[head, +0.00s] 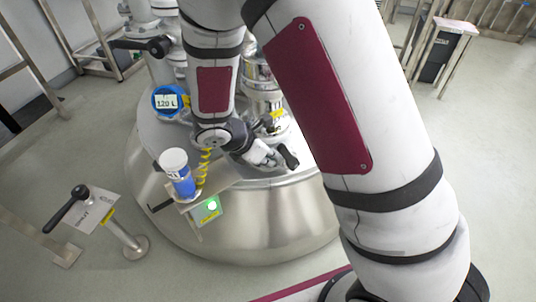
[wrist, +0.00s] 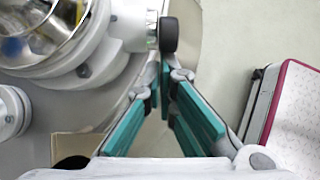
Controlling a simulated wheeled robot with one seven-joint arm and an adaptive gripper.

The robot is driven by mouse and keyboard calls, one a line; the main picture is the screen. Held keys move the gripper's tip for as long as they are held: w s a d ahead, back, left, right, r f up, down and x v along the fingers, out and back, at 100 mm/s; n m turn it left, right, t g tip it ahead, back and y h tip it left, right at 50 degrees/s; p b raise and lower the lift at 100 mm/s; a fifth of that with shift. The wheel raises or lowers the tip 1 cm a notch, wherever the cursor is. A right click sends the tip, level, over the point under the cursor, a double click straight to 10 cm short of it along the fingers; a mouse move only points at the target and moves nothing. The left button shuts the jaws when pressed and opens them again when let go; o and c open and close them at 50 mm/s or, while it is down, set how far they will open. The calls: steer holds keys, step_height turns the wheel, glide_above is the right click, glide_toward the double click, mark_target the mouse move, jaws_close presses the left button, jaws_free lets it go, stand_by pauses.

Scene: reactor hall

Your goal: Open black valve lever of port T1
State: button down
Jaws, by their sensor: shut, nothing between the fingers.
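My gripper (head: 268,157) is over the steel vessel's lid in the head view, its fingers close together with nothing between them. A black lever (head: 288,157) shows right at its fingertips. In the wrist view my gripper (wrist: 164,72) has its teal fingers converging towards a black rounded lever end (wrist: 168,34), which lies just beyond the tips. A pale stem joins that lever to a white fitting with a glass window on the left. I cannot tell whether the fingertips touch the lever. No T1 label is readable.
The steel vessel (head: 265,232) carries a blue gauge reading 120 L (head: 168,101), a blue white-capped container (head: 178,174) and a green-lit box (head: 208,209). Another black lever (head: 153,46) is at the back; one on a stand (head: 68,208) is at left. Floor at right is mostly clear.

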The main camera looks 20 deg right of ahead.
mark_target(280, 145)
steer(key=shift+w+d+r+g+y+p, duration=0.15)
steer(key=shift+d+r+y+p, duration=0.3)
steer(key=shift+p, duration=0.4)
steer(key=shift+w+d+r+g+y+p, duration=0.15)
steer(key=shift+d+r+y+p, duration=0.3)
steer(key=shift+p, duration=0.4)
steer(key=shift+w+d+r, duration=0.25)
steer(key=shift+d+r, duration=0.05)
steer(key=shift+d, duration=0.3)
